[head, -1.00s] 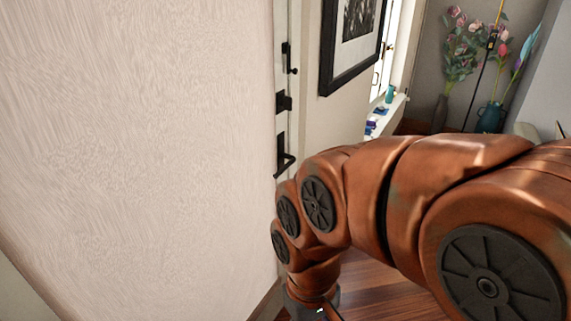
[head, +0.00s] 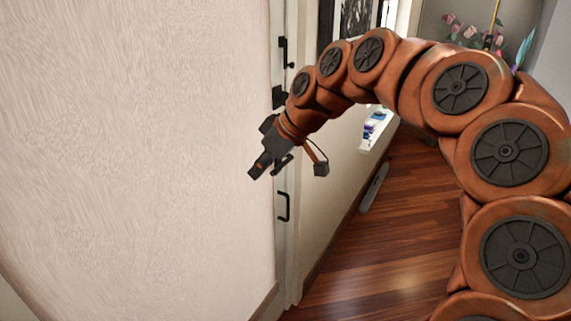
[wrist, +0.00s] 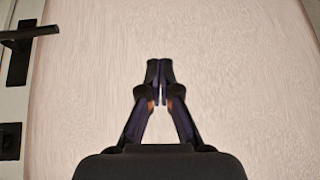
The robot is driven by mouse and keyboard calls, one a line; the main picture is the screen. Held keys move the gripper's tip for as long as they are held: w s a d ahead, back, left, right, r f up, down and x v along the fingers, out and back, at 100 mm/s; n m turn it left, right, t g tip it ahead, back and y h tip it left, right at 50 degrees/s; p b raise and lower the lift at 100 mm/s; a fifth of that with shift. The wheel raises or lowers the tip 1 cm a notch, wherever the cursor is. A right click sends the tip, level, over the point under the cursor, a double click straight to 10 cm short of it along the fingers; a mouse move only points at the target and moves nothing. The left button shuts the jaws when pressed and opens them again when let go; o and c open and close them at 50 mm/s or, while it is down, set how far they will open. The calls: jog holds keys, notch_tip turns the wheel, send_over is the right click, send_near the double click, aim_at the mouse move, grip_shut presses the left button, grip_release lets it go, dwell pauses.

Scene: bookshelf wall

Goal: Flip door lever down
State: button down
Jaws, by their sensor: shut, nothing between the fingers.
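The black door lever (wrist: 30,35) shows at the upper left of the wrist view, roughly horizontal, on a tall black plate at the door's edge. My gripper (wrist: 160,82) is shut and empty. It sits to the right of the lever in the wrist view, in front of the pale door panel (wrist: 240,70), clear of the lever. In the head view my gripper (head: 262,170) points down-left over the panel (head: 130,140).
Wooden floor (head: 400,230) is open at the right. Flowers (head: 470,35) stand at the back.

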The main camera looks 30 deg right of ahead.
jog(key=w+d+t+b, duration=0.1)
jog(key=w+d, duration=0.3)
jog(key=d, duration=0.4)
jog(key=w+d+r+t+b, duration=0.1)
jog(key=w+d+t, duration=0.2)
jog(key=d, duration=0.6)
jog(key=shift+w+d+h, duration=0.2)
jog(key=shift+w+h, duration=0.1)
jog(key=shift+w, duration=0.2)
jog(key=shift+w, duration=0.1)
jog(key=f+p+x, duration=0.1)
jog(key=x, duration=0.5)
jog(key=s+d+f+p+x, duration=0.1)
jog(key=x, duration=0.5)
jog(key=shift+f+p, duration=0.35)
jog(key=shift+f, duration=0.1)
jog(key=shift+a+f+b, duration=0.1)
jog(key=shift+f+b, duration=0.05)
jog(key=shift+b, duration=0.7)
